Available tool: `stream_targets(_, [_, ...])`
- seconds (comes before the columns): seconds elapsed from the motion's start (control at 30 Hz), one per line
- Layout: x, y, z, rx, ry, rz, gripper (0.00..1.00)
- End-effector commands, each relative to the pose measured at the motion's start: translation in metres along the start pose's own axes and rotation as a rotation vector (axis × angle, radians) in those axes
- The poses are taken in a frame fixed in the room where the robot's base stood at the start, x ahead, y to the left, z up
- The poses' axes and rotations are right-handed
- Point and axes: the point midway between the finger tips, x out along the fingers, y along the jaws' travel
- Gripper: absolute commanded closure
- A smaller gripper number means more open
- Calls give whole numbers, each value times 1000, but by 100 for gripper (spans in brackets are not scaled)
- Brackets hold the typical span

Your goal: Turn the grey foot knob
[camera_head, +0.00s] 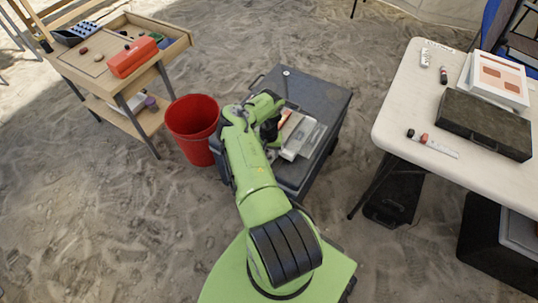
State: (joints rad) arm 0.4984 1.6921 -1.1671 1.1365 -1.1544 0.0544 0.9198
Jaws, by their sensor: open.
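My gripper (270,130) is the dark end of my green arm, over the left part of a dark grey case (325,90). Its fingers are small and partly hidden by my arm; it is open. A light grey device (303,139) with a flat top lies on the case, just right of my gripper. I cannot make out the grey foot knob; it may be hidden behind my arm or gripper, or too small to see. I cannot tell whether my gripper touches the device.
A small upright item (286,74) stands near the case's back edge. A red bucket (193,122) is close on the left. A wooden table (165,62) with a red-orange box (133,58) stands back left. A white table (395,110) stands right. Sandy floor between is mostly clear.

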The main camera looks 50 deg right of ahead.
Motion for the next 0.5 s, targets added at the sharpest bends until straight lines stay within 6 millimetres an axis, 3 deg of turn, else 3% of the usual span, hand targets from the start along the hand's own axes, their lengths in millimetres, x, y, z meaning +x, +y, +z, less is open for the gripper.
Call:
stream_targets(0.27, [2, 0, 0, 0, 0, 0, 49])
stream_targets(0.5, [2, 0, 0, 0, 0, 0, 85])
